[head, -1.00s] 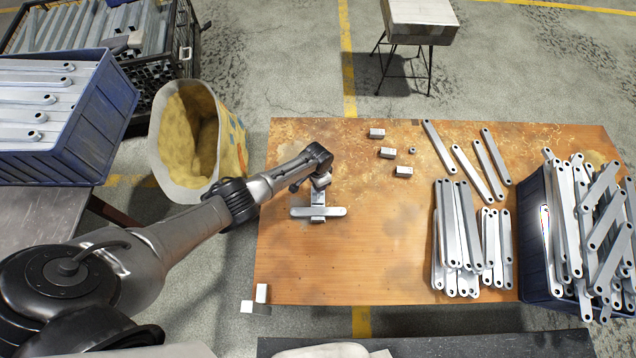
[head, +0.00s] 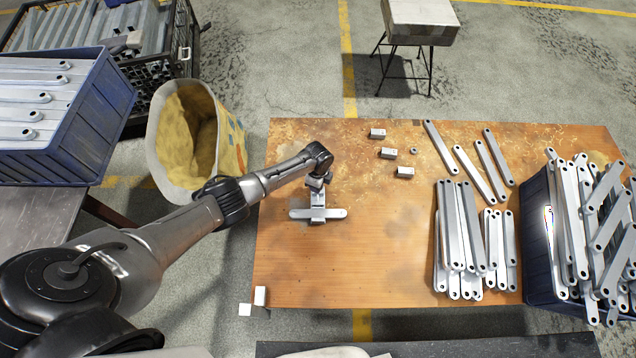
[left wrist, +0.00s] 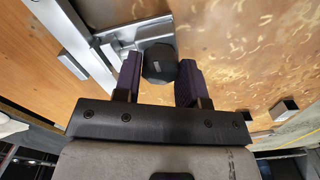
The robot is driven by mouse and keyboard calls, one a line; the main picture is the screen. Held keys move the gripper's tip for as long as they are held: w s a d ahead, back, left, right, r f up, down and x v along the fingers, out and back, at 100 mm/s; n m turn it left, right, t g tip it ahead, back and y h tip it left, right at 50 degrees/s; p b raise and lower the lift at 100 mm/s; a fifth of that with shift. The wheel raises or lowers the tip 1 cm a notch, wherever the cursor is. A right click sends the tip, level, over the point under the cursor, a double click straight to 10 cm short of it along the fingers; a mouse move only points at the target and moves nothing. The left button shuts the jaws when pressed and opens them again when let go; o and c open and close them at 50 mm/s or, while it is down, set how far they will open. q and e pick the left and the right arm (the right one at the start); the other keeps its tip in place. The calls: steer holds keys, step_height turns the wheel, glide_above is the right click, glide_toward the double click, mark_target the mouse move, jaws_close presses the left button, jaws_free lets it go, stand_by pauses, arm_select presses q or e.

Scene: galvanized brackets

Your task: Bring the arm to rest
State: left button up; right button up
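My left arm reaches in from the left, and its gripper (head: 317,197) is low over a flat galvanized bar (head: 335,213) on the wooden table (head: 350,265). In the left wrist view the two purple-padded fingers (left wrist: 159,82) stand apart. A black hexagonal knob (left wrist: 160,64) shows between them, with no clear grip on it. In the head view my wrist hides the knob and fingertips. My right gripper is not in view.
Loose brackets (head: 473,172) and stacked brackets (head: 460,240) lie on the table's right. A blue bin (head: 537,240) of brackets stands at its right end. Small metal blocks (head: 388,153) lie near the back. A yellow-lined sack (head: 238,140) stands left of the table. The front middle is clear.

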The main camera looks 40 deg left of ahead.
arm_select(q)
steer(key=o, duration=0.4)
steer(key=shift+c, duration=0.2)
steer(key=shift+r, duration=0.1)
steer(key=shift+n+p, duration=0.55)
steer(key=shift+n, duration=0.65)
steer(key=n+p, duration=0.1)
steer(key=n, duration=0.4)
steer(key=n+p, duration=0.1)
steer(key=n, duration=0.4)
steer(key=shift+n+p, duration=0.3)
steer(key=shift+n, duration=0.1)
steer(key=n, duration=0.3)
steer(key=shift+n, duration=0.9)
